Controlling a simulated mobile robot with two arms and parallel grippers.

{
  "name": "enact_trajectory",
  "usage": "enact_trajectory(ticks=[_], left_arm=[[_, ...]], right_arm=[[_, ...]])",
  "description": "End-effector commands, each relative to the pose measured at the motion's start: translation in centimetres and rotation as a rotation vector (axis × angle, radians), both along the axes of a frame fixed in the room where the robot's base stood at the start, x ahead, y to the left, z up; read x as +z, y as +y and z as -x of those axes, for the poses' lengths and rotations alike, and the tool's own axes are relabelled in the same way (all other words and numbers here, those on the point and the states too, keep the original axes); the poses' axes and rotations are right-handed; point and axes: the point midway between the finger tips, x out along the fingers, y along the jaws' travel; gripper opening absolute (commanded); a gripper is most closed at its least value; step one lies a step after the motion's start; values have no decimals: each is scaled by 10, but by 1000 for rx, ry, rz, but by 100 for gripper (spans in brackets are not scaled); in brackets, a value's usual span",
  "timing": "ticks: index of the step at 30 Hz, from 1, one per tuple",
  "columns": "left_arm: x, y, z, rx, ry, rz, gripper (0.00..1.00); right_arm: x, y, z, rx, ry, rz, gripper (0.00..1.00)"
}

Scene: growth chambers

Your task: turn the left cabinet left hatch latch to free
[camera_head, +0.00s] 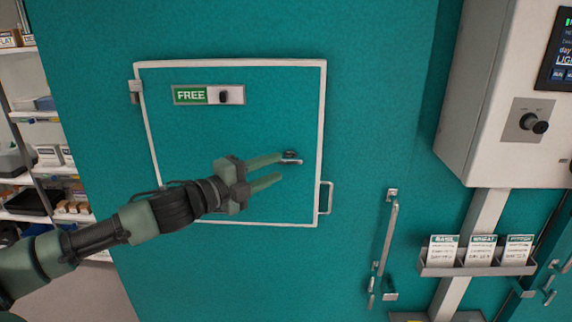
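The hatch (235,130) is a teal panel with a white frame on the teal cabinet front, and it looks closed. A small metal latch (292,158) sits at the right part of the panel. My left gripper (281,167) is in front of the panel with its two fingers apart and nothing between them. The upper fingertip overlaps the latch; I cannot tell whether it touches. My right gripper is not in view.
A metal handle (326,198) is at the hatch's right edge. A long vertical handle (388,240) is farther right. A white control box (500,100) with a dark knob juts out at the right, above a card rack (478,268). Shelves with boxes (45,150) stand at the left.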

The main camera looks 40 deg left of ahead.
Motion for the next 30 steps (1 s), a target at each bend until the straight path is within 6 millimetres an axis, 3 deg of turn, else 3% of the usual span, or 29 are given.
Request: enact_trajectory(ticks=[10, 30], left_arm=[[1, -5, -23, 1, -5, -2, 35], [0, -11, -46, 1, -1, -1, 35]], right_arm=[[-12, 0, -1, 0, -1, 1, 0], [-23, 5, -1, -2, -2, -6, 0]])
